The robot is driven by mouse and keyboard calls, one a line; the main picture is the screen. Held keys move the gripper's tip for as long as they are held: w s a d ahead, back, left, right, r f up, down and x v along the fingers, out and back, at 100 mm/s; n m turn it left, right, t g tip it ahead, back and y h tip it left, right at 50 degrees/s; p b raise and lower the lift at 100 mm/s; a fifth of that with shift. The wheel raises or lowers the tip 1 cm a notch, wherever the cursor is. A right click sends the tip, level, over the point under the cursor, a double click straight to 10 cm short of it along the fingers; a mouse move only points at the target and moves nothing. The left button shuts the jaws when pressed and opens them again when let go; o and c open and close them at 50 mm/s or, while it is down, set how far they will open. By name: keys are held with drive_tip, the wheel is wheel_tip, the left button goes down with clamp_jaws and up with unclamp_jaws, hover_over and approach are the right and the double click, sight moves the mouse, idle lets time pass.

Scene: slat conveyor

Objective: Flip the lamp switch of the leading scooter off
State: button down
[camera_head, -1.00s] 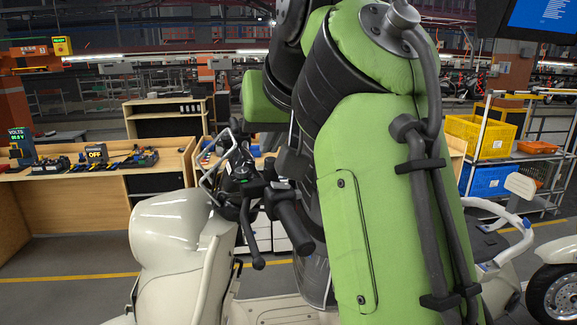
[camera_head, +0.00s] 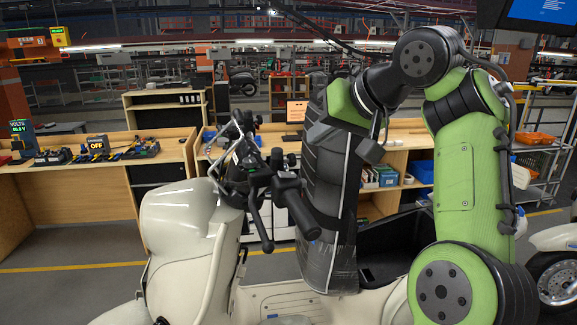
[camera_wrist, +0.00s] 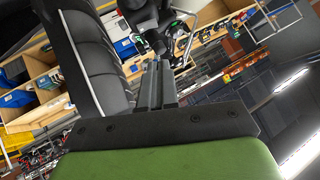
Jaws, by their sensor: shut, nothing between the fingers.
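A cream scooter (camera_head: 185,235) stands in front of me, its front toward the left. Its dark handlebar (camera_head: 290,205) has grips, levers and a small green mark among the controls; the lamp switch is too small to pick out. In the wrist view the handlebar cluster (camera_wrist: 150,22) lies just beyond my fingertips, with a green-lit spot. I cannot tell whether they touch. My gripper (camera_wrist: 160,66) is shut and empty, its fingers together. In the head view only its dark palm bar shows beside the raised black seat (camera_head: 330,205), right of the handlebar; the fingertips are not clear.
The raised seat (camera_wrist: 92,55) stands close to my gripper on the left in the wrist view. The open under-seat bin (camera_head: 390,255) is below. A second white scooter (camera_head: 560,237) is at the right edge. Wooden benches (camera_head: 95,180) with tools and an OFF display stand behind.

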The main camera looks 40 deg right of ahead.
drive_tip(key=v, duration=0.3)
drive_tip(key=b, duration=0.1)
approach(279, 172)
drive_tip(key=w, duration=0.1)
drive_tip(key=w+d, duration=0.1)
drive_tip(key=w, duration=0.1)
drive_tip(key=shift+w+d+f+t, duration=0.1)
drive_tip(key=shift+w+d+t, duration=0.2)
drive_tip(key=f, duration=0.1)
drive_tip(key=f+b, duration=0.1)
drive_tip(key=b, duration=0.1)
drive_tip(key=shift+w+a+f, duration=0.3)
drive_tip(key=shift+f, duration=0.1)
drive_tip(key=shift+a+f, duration=0.3)
drive_tip(key=shift+f, duration=0.1)
drive_tip(key=shift+w, duration=0.1)
